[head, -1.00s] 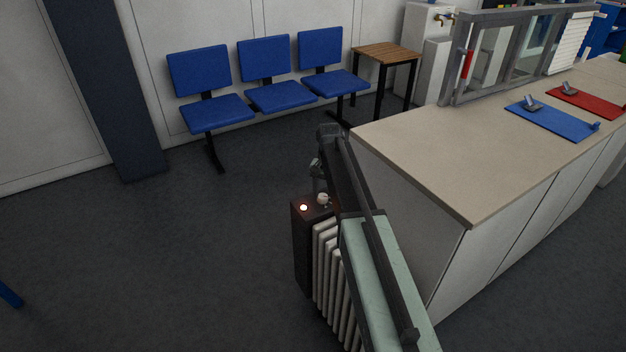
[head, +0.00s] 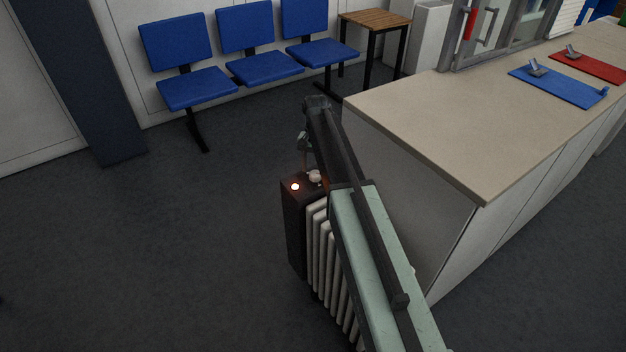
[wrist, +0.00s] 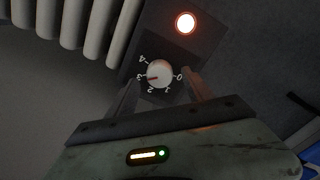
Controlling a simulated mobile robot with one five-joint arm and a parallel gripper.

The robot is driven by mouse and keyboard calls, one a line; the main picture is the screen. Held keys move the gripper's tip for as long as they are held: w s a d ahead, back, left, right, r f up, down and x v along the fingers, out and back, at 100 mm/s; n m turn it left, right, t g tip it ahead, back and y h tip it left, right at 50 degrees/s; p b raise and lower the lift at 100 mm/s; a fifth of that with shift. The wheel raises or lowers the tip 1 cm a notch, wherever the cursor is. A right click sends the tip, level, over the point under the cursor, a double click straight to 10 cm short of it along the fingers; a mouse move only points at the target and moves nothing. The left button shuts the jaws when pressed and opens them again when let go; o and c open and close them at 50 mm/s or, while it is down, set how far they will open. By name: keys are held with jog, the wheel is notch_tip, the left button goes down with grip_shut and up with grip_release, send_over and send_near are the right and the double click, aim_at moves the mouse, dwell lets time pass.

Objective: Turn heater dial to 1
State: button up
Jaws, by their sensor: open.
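The heater (head: 296,235) is a dark-ended radiator with pale fins, standing on the floor left of the counter. Its round white dial (wrist: 160,74) sits on the dark top panel; it also shows in the head view (head: 314,177). The dial's red mark points at about 3 on the printed 0 to 4 scale. My gripper (wrist: 162,82) is open, one finger to each side of the dial in the wrist view. I cannot tell whether the fingers touch it. In the head view my arm hides part of the heater.
A glowing lamp (wrist: 185,23) is on the panel beside the dial. The counter (head: 440,125) stands close to the right of my arm. Blue chairs (head: 258,50) and a small wooden table (head: 376,22) stand behind. The floor at left is clear.

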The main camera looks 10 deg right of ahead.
notch_tip(320, 180, down, 2)
jog(key=shift+f+b, duration=0.15)
jog(key=shift+b, duration=0.4)
jog(key=shift+s, duration=0.1)
jog(key=c, duration=1.2)
jog(key=shift+a, duration=0.45)
grip_shut()
jog(key=shift+d, duration=0.35)
